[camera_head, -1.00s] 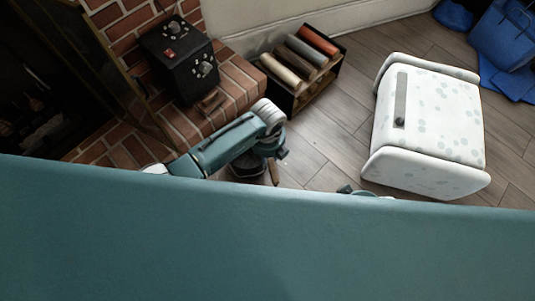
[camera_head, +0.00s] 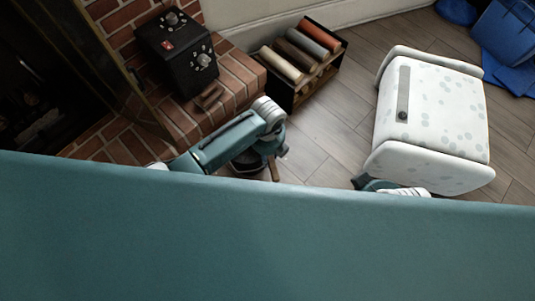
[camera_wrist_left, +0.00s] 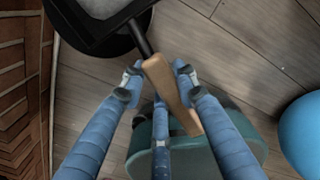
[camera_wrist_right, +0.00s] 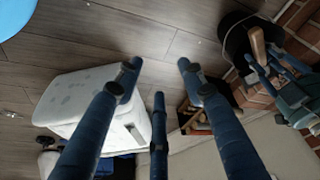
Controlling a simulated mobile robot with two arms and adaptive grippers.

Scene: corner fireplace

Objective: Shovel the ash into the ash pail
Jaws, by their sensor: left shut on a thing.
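In the left wrist view, my left gripper (camera_wrist_left: 157,76) is shut on the wooden handle of the shovel (camera_wrist_left: 164,84). The shovel's black shaft leads up to a dark pan, cut off by the top edge, with pale grey ash (camera_wrist_left: 102,7) in it. The pan is over the black ash pail (camera_wrist_left: 128,42), partly covering it; I cannot tell whether they touch. In the head view, the pail (camera_head: 243,166) is mostly hidden behind my left arm. My right gripper (camera_wrist_right: 160,66) is open and empty, above the floor in the right wrist view, which also shows the pail (camera_wrist_right: 232,38).
A brick hearth (camera_head: 228,82) with a black control box (camera_head: 178,55) is at the left. A rack of coloured rolls (camera_head: 303,55) stands beside it. A white spotted cabinet (camera_head: 435,115) is at the right, close to my right arm. Bare floor lies between rack and cabinet.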

